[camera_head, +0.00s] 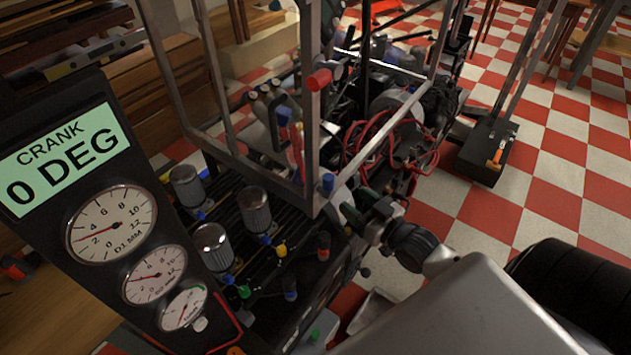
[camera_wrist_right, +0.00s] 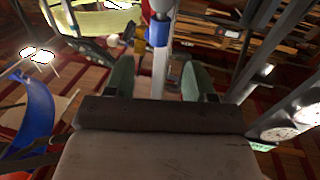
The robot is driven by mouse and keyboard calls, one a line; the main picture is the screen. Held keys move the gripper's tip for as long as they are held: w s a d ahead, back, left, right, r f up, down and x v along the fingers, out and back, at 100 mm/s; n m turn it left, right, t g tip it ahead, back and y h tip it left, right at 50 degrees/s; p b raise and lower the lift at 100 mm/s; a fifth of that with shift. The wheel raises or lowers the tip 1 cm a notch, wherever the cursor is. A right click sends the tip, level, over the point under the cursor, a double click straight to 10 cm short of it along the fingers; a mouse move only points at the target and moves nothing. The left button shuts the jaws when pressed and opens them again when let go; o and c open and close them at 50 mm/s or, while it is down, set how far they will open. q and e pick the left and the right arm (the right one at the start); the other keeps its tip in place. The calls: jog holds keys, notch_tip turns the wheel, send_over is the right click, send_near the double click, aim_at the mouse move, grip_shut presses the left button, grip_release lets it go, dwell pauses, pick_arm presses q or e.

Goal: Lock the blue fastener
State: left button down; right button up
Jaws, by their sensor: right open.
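The blue fastener (camera_head: 327,182) is a small blue cap at the lower corner of the grey metal frame (camera_head: 310,120). My right gripper (camera_head: 350,203) is just to the right of and below it in the head view. In the right wrist view, a blue cap (camera_wrist_right: 158,32) sits on a grey upright beyond my right gripper (camera_wrist_right: 158,78). The two greenish fingers are apart, one on each side of the upright as seen from the wrist. I cannot tell whether they touch it. My left gripper is not in view.
A gauge panel (camera_head: 95,190) reading "CRANK 0 DEG" stands at the left. Metal canisters (camera_head: 255,208) and coloured knobs sit on a black block below the frame. A red cap (camera_head: 319,79) is higher on the frame. Red hoses and machinery lie behind.

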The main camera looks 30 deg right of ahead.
aim_at(333, 184)
jog(key=w, duration=0.3)
jog(key=w+a, duration=0.1)
jog(key=w, duration=0.5)
jog(key=shift+w+a, duration=0.15)
jog(key=shift+a, duration=0.2)
grip_shut()
